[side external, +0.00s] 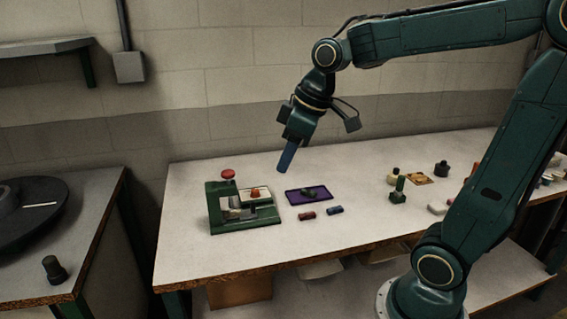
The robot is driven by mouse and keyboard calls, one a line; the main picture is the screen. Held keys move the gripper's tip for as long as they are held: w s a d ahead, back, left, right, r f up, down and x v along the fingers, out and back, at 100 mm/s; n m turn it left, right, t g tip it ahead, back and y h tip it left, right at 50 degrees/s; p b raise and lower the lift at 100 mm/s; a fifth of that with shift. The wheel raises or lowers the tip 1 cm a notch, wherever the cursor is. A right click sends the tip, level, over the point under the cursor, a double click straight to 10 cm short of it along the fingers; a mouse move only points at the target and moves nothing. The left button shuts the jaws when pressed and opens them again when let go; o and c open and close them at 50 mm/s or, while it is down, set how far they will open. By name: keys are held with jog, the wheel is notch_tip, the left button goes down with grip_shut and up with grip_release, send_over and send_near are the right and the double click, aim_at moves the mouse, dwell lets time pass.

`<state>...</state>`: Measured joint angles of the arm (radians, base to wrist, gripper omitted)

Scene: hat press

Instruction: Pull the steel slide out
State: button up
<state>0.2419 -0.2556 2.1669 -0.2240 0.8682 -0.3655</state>
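A green press (245,223) stands near the left end of the white-topped table. It has a red round knob on top at its back left (228,174). A light block with a smaller red knob (255,193) sits at its right side. A grey metal part that looks like the steel slide (237,212) lies inside the green frame; its exact outline is too small to tell. My gripper (285,162) points down, above and to the right of the press, touching nothing on the table. Its blue end looks narrow, and I cannot tell whether it is open.
A purple tray (294,199) with a dark green object lies right of the press. A dark red cylinder (307,216) and a blue cylinder (335,210) lie in front of it. Several small parts stand farther right, around a green piece (398,193). The table's front left is clear.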

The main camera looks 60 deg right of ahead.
jog(key=w+d+f+n+g+y, duration=0.1)
jog(key=w+d+f+n, duration=0.25)
jog(key=w+d, duration=0.5)
jog(key=n+y, duration=0.2)
send_near(253, 201)
notch_tip(253, 201, up, 3)
jog(key=shift+s+d, duration=0.3)
jog(key=shift+s, duration=0.05)
jog(key=x, duration=1.3)
jog(key=shift+f, duration=0.4)
jog(key=shift+d, duration=0.1)
jog(key=shift+c, duration=0.4)
grip_shut()
